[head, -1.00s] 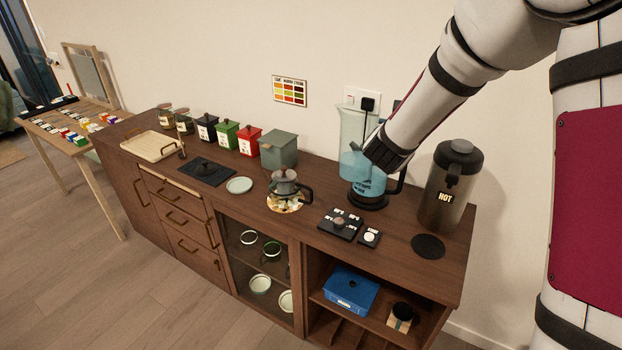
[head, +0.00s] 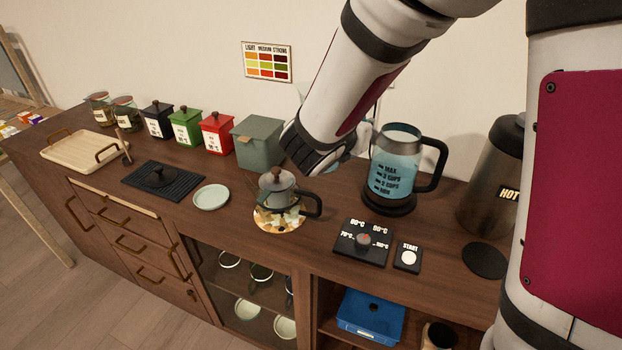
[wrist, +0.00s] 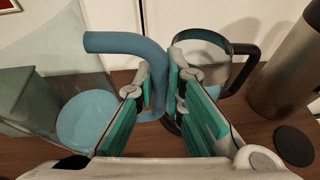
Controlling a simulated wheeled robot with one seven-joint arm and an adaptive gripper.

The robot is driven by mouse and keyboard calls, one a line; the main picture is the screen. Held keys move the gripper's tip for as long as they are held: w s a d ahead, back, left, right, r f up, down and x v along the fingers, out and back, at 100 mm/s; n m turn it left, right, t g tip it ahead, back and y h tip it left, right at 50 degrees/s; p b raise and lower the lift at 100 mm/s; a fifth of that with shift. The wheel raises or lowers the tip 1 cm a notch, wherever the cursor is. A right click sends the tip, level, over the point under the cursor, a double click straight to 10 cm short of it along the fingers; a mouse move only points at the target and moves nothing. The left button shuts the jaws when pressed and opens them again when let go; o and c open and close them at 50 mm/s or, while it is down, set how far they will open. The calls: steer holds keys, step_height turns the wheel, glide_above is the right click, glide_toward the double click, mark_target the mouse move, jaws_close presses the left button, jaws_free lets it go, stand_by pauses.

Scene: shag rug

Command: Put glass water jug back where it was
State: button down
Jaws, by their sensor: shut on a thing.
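The glass water jug is clear with a thick blue handle (wrist: 125,44) and blue water inside. In the wrist view its glass body (wrist: 75,70) is at the left. In the head view my arm hides most of it; a pale blue part (head: 341,158) shows just right of my gripper (head: 303,160). My gripper (wrist: 160,88) is shut on the jug's handle, which runs between its fingers. I cannot tell how far the jug is above the counter.
A glass kettle (head: 396,165) with blue water stands on a black base just right of the jug. A small teapot (head: 277,190) on a round mat is in front. A grey-green canister (head: 258,143) is to the left, and a hot flask (head: 485,185) to the right.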

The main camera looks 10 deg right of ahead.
steer(key=s+d+f+m+g+h+b, duration=0.2)
steer(key=s+f+m+g+h+b, duration=0.1)
steer(key=s+f+b, duration=0.4)
steer(key=w+a+f+b, duration=0.1)
steer(key=w+f, duration=0.1)
steer(key=w, duration=0.6)
steer(key=w+a+f+b, duration=0.1)
steer(key=w+f+b, duration=0.1)
steer(key=w, duration=0.6)
steer(key=shift+w+a+f, duration=0.15)
steer(key=shift+w+f, duration=0.25)
steer(key=shift+f, duration=0.05)
steer(key=c, duration=2.1)
jaws_free()
steer(key=shift+f, duration=0.25)
steer(key=o, duration=0.4)
steer(key=shift+r, duration=0.1)
